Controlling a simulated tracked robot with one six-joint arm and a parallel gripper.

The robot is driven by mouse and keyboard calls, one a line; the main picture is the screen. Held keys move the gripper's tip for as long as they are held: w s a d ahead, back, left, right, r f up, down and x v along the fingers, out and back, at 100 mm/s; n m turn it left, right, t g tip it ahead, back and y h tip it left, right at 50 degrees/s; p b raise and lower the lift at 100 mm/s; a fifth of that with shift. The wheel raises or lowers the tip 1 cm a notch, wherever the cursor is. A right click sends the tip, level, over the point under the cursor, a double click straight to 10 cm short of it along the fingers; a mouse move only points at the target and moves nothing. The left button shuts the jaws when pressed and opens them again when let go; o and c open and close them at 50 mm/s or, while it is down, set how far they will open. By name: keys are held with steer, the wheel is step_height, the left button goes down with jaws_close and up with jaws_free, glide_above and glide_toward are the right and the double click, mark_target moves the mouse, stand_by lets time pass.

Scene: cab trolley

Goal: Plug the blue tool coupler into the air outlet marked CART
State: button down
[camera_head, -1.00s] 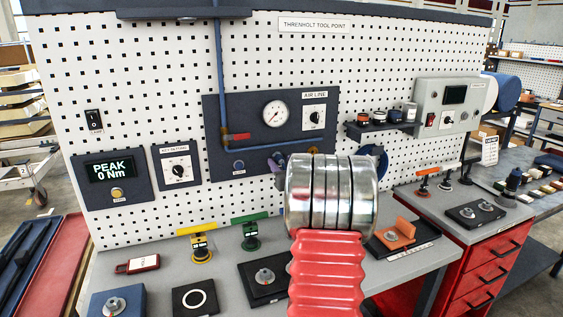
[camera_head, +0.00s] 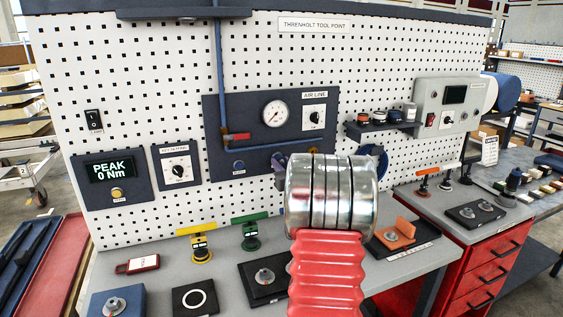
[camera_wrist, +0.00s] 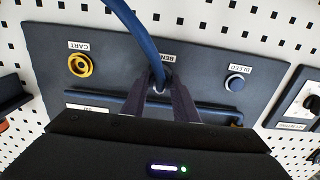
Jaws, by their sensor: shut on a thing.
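In the wrist view, which is upside down to the panel, the CART outlet (camera_wrist: 80,65) is a brass-yellow ring with an open, dark centre. The middle position, with its label partly covered and starting BEN, lies behind my gripper (camera_wrist: 160,88). My gripper is shut on the blue tool coupler (camera_wrist: 159,74), of which only a little shows between the fingertips. A blue hose (camera_wrist: 126,20) runs up from it. I cannot tell whether the coupler is seated in the middle outlet. In the head view my gripper (camera_head: 281,166) is mostly hidden behind my arm.
A BLEED button (camera_wrist: 235,83) sits on the same panel (camera_head: 219,123). A blue pipe with a red valve handle (camera_head: 238,137) crosses it beside a gauge (camera_head: 274,114). Coloured tools (camera_head: 250,235) stand on the bench below. A small shelf (camera_head: 381,130) is to the right.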

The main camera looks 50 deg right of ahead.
mark_target(283, 164)
steer(key=shift+s, duration=0.1)
steer(key=shift+s+a, duration=0.3)
steer(key=shift+s, duration=0.1)
steer(key=shift+s+a, duration=0.1)
steer(key=shift+s, duration=0.1)
steer(key=shift+v, duration=1.75)
steer(key=shift+s+a, duration=0.25)
steer(key=shift+s, duration=0.1)
